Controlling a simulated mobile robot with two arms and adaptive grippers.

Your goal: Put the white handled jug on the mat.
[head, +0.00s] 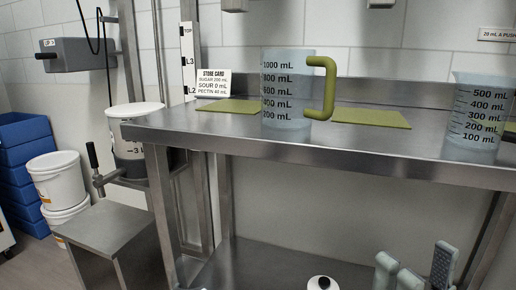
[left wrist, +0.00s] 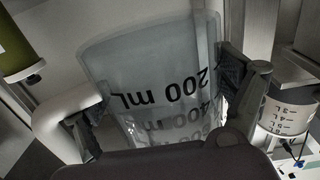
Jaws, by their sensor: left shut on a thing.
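The white handled jug (left wrist: 160,75) fills the left wrist view, a translucent vessel with black volume marks that appear upside down. Its white handle (left wrist: 62,120) is on the left. My left gripper (left wrist: 160,105) is shut on the jug, with one finger near the handle and one on the opposite side. The head view does not show this jug or gripper. My right gripper (head: 420,268) is low in the head view, apparently open and empty.
A jug with a green handle (head: 288,95) stands between the mats. A handleless beaker (head: 478,115) stands at the right. A store card (head: 213,84) is behind the left mat.

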